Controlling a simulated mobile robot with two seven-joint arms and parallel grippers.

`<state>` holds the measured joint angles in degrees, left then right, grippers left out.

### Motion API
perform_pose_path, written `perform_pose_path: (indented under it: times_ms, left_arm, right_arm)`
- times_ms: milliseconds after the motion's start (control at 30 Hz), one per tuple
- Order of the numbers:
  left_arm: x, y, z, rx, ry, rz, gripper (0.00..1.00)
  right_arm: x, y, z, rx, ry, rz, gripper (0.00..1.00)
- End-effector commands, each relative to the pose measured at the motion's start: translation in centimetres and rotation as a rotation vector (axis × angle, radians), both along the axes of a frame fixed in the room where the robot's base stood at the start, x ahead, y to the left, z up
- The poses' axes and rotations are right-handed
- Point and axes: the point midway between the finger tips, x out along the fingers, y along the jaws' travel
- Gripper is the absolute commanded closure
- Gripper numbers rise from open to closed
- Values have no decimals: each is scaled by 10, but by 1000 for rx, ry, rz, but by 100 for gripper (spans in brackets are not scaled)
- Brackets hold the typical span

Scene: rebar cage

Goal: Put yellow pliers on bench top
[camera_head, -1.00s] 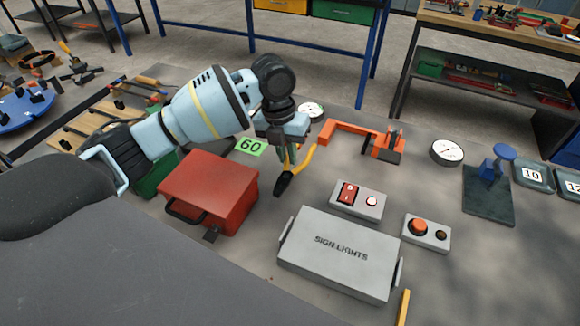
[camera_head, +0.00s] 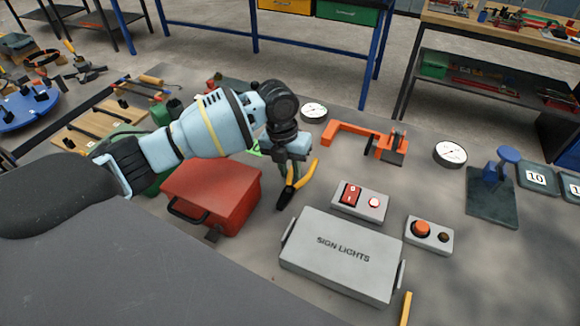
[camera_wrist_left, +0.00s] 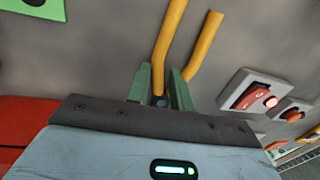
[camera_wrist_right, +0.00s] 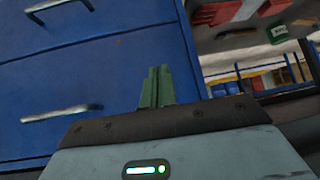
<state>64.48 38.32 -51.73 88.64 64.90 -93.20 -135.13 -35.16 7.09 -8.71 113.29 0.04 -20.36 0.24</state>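The yellow pliers, with yellow handles (camera_head: 309,172) and a dark head (camera_head: 286,198), are at my left gripper (camera_head: 291,169) in the head view. In the left wrist view, the green fingers (camera_wrist_left: 161,90) are closed around the pliers near their pivot, and the two yellow handles (camera_wrist_left: 201,48) spread away from them. The pliers are over the grey bench top (camera_head: 255,238); I cannot tell whether they touch it. My right gripper (camera_wrist_right: 157,87) has its fingers together and empty, in front of blue drawers.
A red toolbox (camera_head: 213,190) stands left of the pliers. A sign-lights box (camera_head: 342,255), a red switch box (camera_head: 360,201) and an orange clamp (camera_head: 365,139) lie right of them. Gauges and a blue stamp-like tool (camera_head: 495,172) are farther right. Bare bench shows between these things.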

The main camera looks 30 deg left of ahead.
Motion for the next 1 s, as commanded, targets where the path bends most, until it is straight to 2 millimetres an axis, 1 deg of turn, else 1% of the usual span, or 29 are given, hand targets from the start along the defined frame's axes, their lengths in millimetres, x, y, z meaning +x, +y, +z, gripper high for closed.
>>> perform_pose_path:
  times_ms: [33,100,333,467,567,800,1000]
  left_arm:
    - [0,0,1,0,0,0,71]
    - [0,0,1,0,0,0,65]
    - [0,0,1,0,-1,0,65]
    - [1,0,8,-1,-3,0,65]
    - [1,2,21,-1,-4,0,65]
    - [0,9,68,0,-6,0,65]
    - [-1,13,102,-2,-2,0,65]
  right_arm:
    - [0,0,0,1,-1,-1,100]
    - [1,0,0,2,-1,-1,100]
    - [1,3,1,7,-1,-9,100]
    - [2,4,3,10,-5,-11,100]
    - [3,4,3,10,-7,-11,100]
    - [5,3,5,8,-11,-10,100]
    - [5,1,6,3,-13,-4,100]
